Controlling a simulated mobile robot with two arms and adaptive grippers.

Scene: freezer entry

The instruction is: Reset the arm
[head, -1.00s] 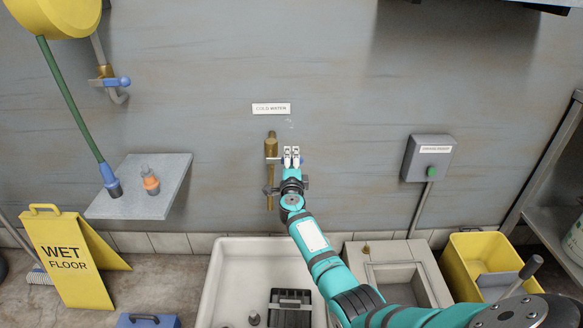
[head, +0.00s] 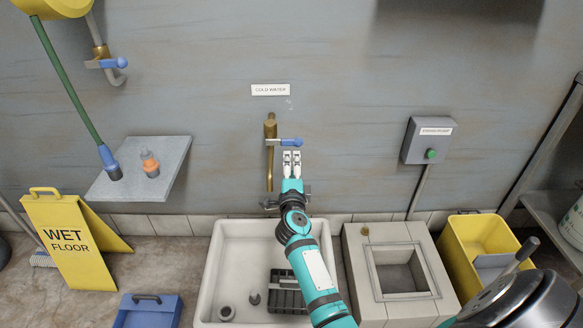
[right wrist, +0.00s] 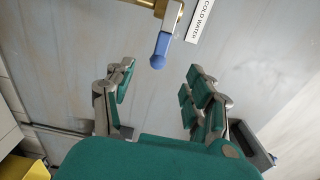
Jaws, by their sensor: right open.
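My right gripper (head: 291,162) is open and empty in front of the wall, just below the blue lever of the brass tap (head: 270,150). In the head view its fingertips lie close under the lever (head: 291,142). In the right wrist view the two green-padded fingers (right wrist: 160,92) are spread wide, with nothing between them. There the blue lever (right wrist: 160,50) lies beyond the fingertips, apart from them. A "COLD WATER" label (head: 270,90) is on the wall above the tap. My left gripper is not in view.
A white sink (head: 217,270) with several items stands below my right arm. Right of it are a stone block with a square opening (head: 365,285) and a yellow bucket (head: 455,250). A grey shelf (head: 122,180) and a wet-floor sign (head: 66,235) are at left.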

